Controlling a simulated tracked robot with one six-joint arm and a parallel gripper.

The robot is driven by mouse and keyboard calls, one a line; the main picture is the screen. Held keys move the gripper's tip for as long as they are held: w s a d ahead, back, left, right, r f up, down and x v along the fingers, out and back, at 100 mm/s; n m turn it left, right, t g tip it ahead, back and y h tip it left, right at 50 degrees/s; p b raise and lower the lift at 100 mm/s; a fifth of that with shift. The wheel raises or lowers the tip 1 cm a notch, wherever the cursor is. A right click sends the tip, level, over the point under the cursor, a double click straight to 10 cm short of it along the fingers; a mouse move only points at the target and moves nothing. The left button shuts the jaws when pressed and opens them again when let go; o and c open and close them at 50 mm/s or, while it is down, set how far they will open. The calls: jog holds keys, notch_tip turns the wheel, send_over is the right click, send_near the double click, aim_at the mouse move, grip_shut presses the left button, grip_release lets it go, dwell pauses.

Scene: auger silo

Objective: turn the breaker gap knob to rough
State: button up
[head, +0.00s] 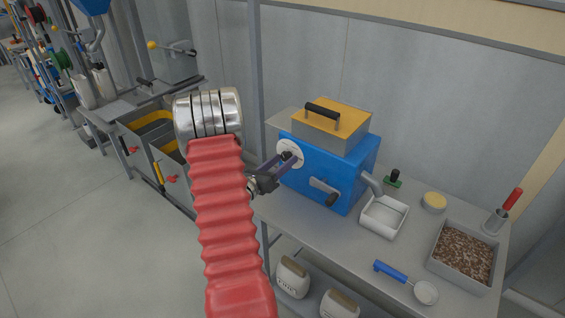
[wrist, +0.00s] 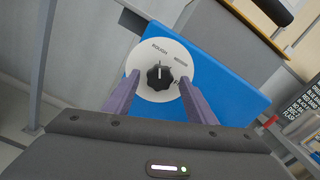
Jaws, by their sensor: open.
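The breaker (head: 330,165) is a blue box with a yellow-topped lid, on a grey bench. Its gap knob (wrist: 159,77) is black and fluted, on a white round dial (wrist: 150,92). The dial reads ROUGH at upper left, MEDIUM at upper right and a word starting with F at right, partly hidden by a finger. The knob's white line points about straight up in the wrist view, between ROUGH and MEDIUM. My gripper (wrist: 158,82) is open, its purple fingers on either side of the knob with gaps. In the head view my gripper (head: 284,162) is at the dial and hides the knob.
A crank handle (head: 325,192) sticks out of the breaker's front below the dial. A white tray (head: 383,216) stands under the spout. A bin of brown pellets (head: 463,254), a blue-handled scoop (head: 392,271) and a red-handled tool (head: 508,206) are to the right.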

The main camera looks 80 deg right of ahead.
jog(key=shift+a, duration=0.1)
jog(key=v, duration=1.3)
jog(key=shift+a, duration=0.35)
jog(key=shift+w+f, duration=0.1)
jog(key=shift+f, duration=0.05)
